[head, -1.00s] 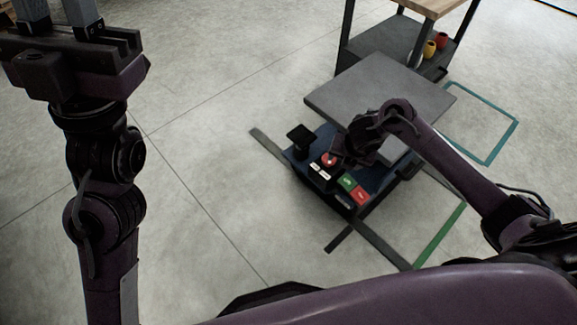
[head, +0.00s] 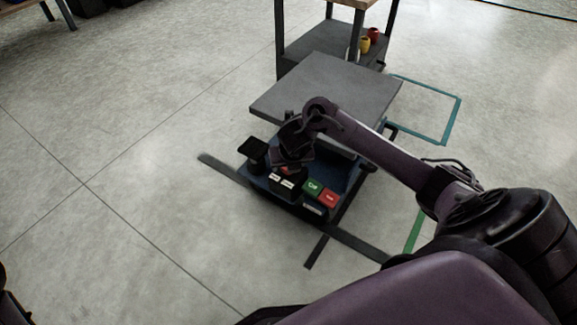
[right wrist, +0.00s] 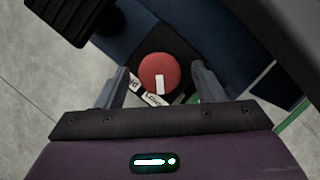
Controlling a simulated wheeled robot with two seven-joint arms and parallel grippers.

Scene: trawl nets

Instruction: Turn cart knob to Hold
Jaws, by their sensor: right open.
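The cart (head: 258,178) is a low dark-blue unit with a grey top plate (head: 325,85), standing on the floor ahead. Its red round knob (right wrist: 159,73) has a white pointer mark facing the lower edge of the right wrist view. In the head view the knob is mostly hidden behind my right gripper (head: 287,168). White labels (head: 282,180) lie beside the knob; one is partly covered in the wrist view. My right gripper also shows in the wrist view (right wrist: 160,85), open, its fingers on either side of the knob; I cannot tell whether they touch it. My left gripper is out of view.
A green button (head: 312,188) and a red button (head: 329,197) sit right of the labels. A black box (head: 252,149) stands at the cart's left corner. A shelf table (head: 310,45) with yellow and red cups stands behind.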

